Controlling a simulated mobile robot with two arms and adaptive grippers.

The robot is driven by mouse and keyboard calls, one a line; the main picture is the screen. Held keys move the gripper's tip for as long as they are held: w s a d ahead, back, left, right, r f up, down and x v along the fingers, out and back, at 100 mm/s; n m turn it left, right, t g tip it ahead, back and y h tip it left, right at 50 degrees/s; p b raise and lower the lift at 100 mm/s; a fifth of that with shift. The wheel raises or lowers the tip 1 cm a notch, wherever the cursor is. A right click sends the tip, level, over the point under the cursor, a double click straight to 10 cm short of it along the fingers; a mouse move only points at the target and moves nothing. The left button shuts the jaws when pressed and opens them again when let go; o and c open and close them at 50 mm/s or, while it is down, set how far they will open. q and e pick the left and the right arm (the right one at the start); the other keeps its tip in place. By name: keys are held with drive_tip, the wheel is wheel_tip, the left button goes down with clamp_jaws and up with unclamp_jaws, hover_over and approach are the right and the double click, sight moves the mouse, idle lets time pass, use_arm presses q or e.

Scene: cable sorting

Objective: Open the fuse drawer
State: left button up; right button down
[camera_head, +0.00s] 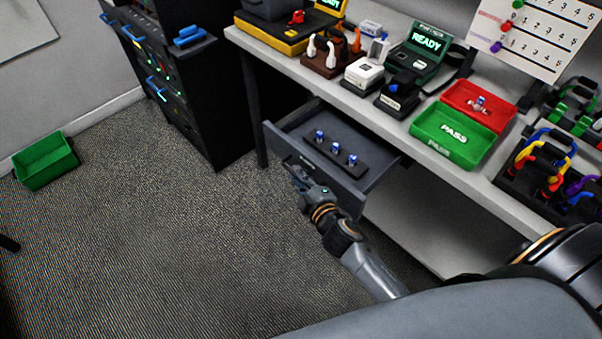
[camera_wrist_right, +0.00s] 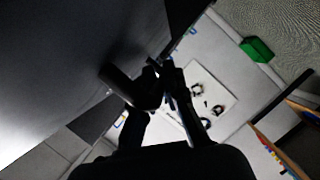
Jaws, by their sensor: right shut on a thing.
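The grey fuse drawer (camera_head: 346,196) stands pulled out from under the workbench in the head view. A dark holder (camera_head: 351,169) inside it carries three small blue-and-white fuses (camera_head: 335,147). My right gripper (camera_head: 297,169) is at the outside of the drawer's front panel, shut on the drawer handle, which it mostly hides. In the right wrist view my right gripper (camera_wrist_right: 164,78) shows dark, its fingers close around a dark bar; details there are hard to tell. My left gripper is not in view.
The workbench (camera_head: 407,125) above carries devices, a red tray (camera_head: 462,93) and a green PASS tray (camera_head: 436,131). A dark cabinet (camera_head: 205,95) stands left of the drawer. A green bin (camera_head: 42,172) sits on the carpet, which is clear in front of the drawer.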

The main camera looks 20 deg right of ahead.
drive_tip(key=c, duration=1.7)
unclamp_jaws()
drive_tip(key=shift+s, duration=0.15)
drive_tip(key=v, duration=1.1)
drive_tip(key=shift+s+r, duration=0.15)
drive_tip(key=shift+s, duration=0.25)
drive_tip(key=shift+d, duration=0.1)
